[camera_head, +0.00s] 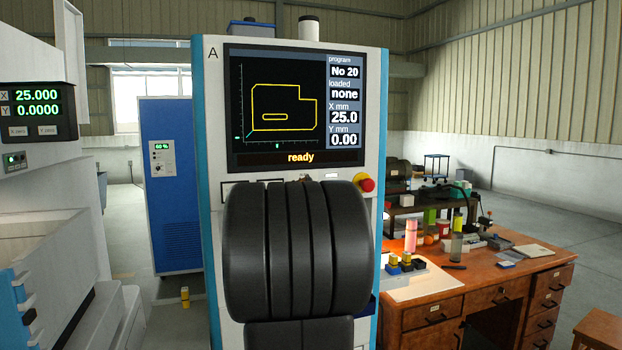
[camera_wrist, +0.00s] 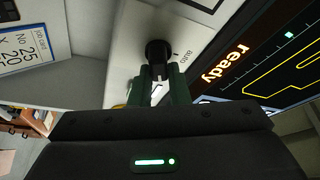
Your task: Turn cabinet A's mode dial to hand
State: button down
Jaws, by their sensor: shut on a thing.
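Cabinet A (camera_head: 199,150) stands upright in the middle of the head view, with an "A" at its top left. Its screen (camera_head: 285,105) reads "ready", program No 20, loaded none. In the head view my dark arm covers the panel below the screen, so the dial is hidden there. In the wrist view the black mode dial (camera_wrist: 157,50) shows on the pale panel, with the word "auto" beside it to the right. My gripper (camera_wrist: 160,78) has its green fingers shut on the dial. I cannot tell exactly where the dial points; a white mark shows between the fingers.
A red stop button (camera_head: 366,184) on yellow sits at the panel's right, close to my arm. A blue cabinet (camera_head: 172,215) stands behind at the left. A wooden desk (camera_head: 440,310) with small items stands at the right. Open floor lies beyond the desk.

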jog(key=shift+a+f+m+g+p, duration=0.1)
jog(key=shift+f+m+g+p, duration=0.2)
jog(key=shift+m+p, duration=0.35)
jog(key=shift+f, duration=0.15)
jog(key=c, duration=1.5)
grip_release()
jog(key=shift+o, duration=0.6)
jog(key=shift+a, duration=0.15)
jog(key=shift+r, duration=0.2)
jog(key=s+f+b, duration=0.1)
jog(key=s, duration=1.2)
jog(key=shift+s+a+f, duration=0.35)
jog(key=shift+a, duration=0.05)
